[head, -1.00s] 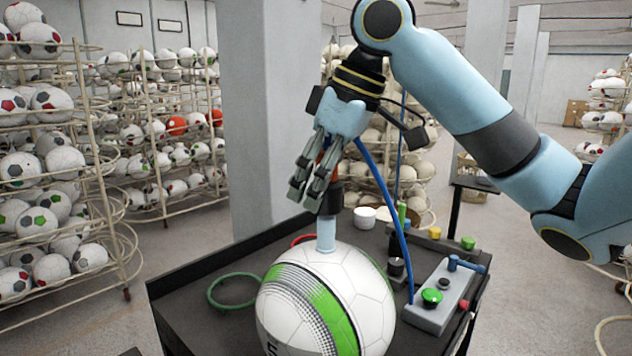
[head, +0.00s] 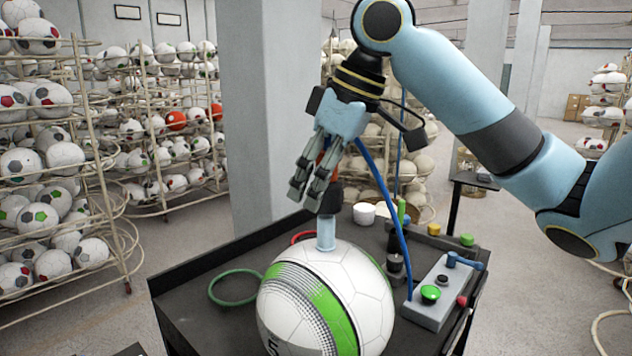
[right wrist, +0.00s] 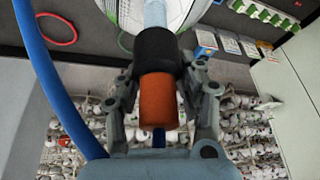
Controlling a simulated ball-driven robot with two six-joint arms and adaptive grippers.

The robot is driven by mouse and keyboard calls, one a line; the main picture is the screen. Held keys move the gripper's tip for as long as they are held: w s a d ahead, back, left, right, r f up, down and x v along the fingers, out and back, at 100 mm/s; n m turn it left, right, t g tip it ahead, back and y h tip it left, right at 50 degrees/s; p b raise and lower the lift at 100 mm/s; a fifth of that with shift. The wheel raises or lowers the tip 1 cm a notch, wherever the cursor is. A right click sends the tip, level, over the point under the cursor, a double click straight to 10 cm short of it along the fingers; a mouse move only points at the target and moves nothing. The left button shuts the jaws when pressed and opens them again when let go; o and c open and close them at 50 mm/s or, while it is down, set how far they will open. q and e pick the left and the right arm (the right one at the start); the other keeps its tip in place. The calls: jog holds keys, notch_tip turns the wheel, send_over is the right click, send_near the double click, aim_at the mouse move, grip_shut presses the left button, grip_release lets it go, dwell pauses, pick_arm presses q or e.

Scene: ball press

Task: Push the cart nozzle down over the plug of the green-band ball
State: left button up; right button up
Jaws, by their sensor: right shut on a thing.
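The green-band ball (head: 352,290), white with a green stripe and a dotted dark band, sits on the black cart top. A pale blue plug (head: 326,234) stands upright on its top. My right gripper (head: 318,192) is above the ball, shut on the cart nozzle, whose black collar (head: 331,199) meets the plug's upper end. In the right wrist view the nozzle (right wrist: 158,95) shows an orange body and black collar between the fingers, in line with the pale plug (right wrist: 154,14). How far the collar covers the plug is hard to tell. My left gripper is not in view.
A blue hose (head: 388,205) runs from the nozzle to the cart. A control box (head: 436,302) with a green button stands right of the ball. A green ring (head: 236,288) lies left on the cart top (head: 200,320). Ball racks (head: 110,170) stand behind left.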

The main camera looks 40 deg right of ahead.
jog(key=shift+p, duration=0.3)
jog(key=shift+f+b, duration=0.8)
jog(key=shift+f, duration=1.35)
jog(key=o, duration=1.3)
jog(key=shift+r, duration=0.25)
jog(key=v, duration=1.1)
jog(key=shift+s+r, duration=0.2)
jog(key=shift+r, duration=0.05)
jog(key=shift+d, duration=0.1)
